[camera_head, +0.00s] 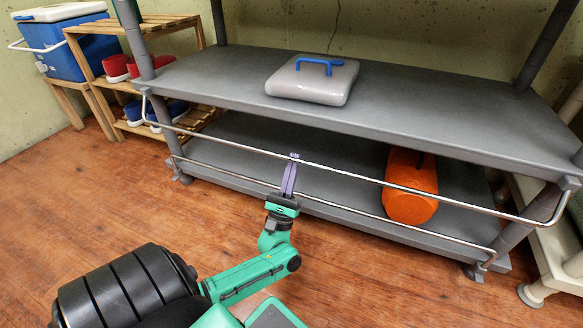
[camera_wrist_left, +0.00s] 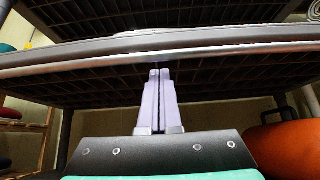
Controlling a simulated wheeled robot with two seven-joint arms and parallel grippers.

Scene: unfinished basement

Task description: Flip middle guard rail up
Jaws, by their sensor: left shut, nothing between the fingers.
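The middle guard rail (camera_head: 365,178) is a thin metal bar along the front of the middle shelf (camera_head: 430,115). It hangs below the shelf's front edge, with its bent ends rising to the posts. My left gripper (camera_head: 293,158) points up from below, with its purple fingers shut and empty. Its tips are at the rail, left of the rail's middle. In the left wrist view the rail (camera_wrist_left: 240,48) crosses just above the fingertips (camera_wrist_left: 160,72); I cannot tell whether they touch. My right gripper is not in view.
A lower rail (camera_head: 395,229) runs along the bottom shelf (camera_head: 240,135), which holds an orange container (camera_head: 410,188). A grey case with a blue handle (camera_head: 312,80) lies on the middle shelf. A wooden rack (camera_head: 150,70) stands at left. The floor in front is clear.

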